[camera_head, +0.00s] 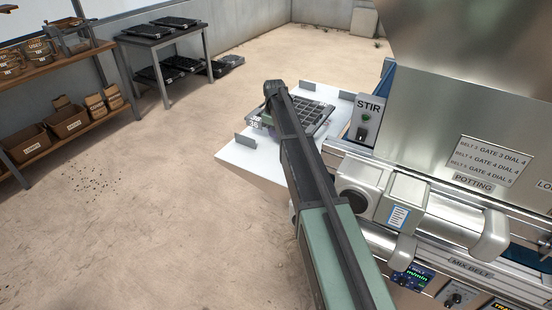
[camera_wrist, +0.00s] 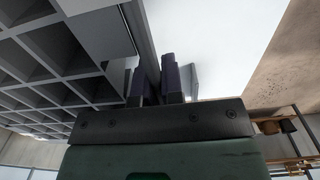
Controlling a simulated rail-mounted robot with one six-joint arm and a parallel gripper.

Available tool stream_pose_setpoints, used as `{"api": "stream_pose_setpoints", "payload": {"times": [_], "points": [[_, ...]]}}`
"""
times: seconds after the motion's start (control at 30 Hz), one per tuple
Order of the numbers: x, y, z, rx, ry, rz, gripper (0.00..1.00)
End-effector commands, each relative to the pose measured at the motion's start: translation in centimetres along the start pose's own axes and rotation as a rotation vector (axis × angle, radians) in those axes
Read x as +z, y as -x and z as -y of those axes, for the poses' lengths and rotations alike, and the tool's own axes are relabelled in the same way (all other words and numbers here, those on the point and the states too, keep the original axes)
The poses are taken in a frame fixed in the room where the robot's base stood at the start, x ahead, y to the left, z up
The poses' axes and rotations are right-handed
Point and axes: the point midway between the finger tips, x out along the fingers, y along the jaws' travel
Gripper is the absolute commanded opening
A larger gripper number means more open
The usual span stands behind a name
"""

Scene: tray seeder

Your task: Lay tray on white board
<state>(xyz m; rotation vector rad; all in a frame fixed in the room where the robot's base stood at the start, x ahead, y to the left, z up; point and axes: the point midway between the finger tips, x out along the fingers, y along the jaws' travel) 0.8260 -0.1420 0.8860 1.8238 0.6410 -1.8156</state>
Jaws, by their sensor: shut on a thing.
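The dark grey celled tray (camera_head: 318,112) is over the white board (camera_head: 243,158) beside the machine. I cannot tell whether its underside touches the board. My arm hides part of the tray in the head view. My gripper (camera_wrist: 157,82) is shut on the tray's rim, with one finger on each side of it. The tray's open cells (camera_wrist: 45,62) fill the left of the wrist view, and the white board (camera_wrist: 215,40) shows to the right of the rim.
Low grey brackets (camera_head: 244,139) stand on the board's edges. The machine with a STIR box (camera_head: 366,118) stands close to the tray's right. A dark table (camera_head: 160,36) with more trays is at the back left. Shelves (camera_head: 60,57) with boxes stand at left.

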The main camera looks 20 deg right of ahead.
Motion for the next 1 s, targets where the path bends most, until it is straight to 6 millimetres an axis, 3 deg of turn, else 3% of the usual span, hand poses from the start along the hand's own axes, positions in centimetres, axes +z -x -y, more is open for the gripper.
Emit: {"api": "stream_pose_setpoints", "payload": {"times": [0.03, 0.2, 0.4, 0.8, 0.83, 0.97, 1.0], "points": [[0.0, -1.6, 0.0, 0.0, 0.0, 0.0, 0.0], [0.0, -1.5, 0.0, 0.0, 0.0, 0.0, 0.0], [0.0, -5.7, 0.1, 0.0, 0.0, 0.0, 0.0], [0.0, -5.8, 0.1, 0.0, 0.0, 0.0, 0.0], [0.0, -5.7, 0.1, 0.0, 0.0, 0.0, 0.13], [0.0, -5.6, 0.1, 0.0, 0.0, 0.0, 0.33], [0.0, -5.6, 0.1, 0.0, 0.0, 0.0, 0.34]]}}
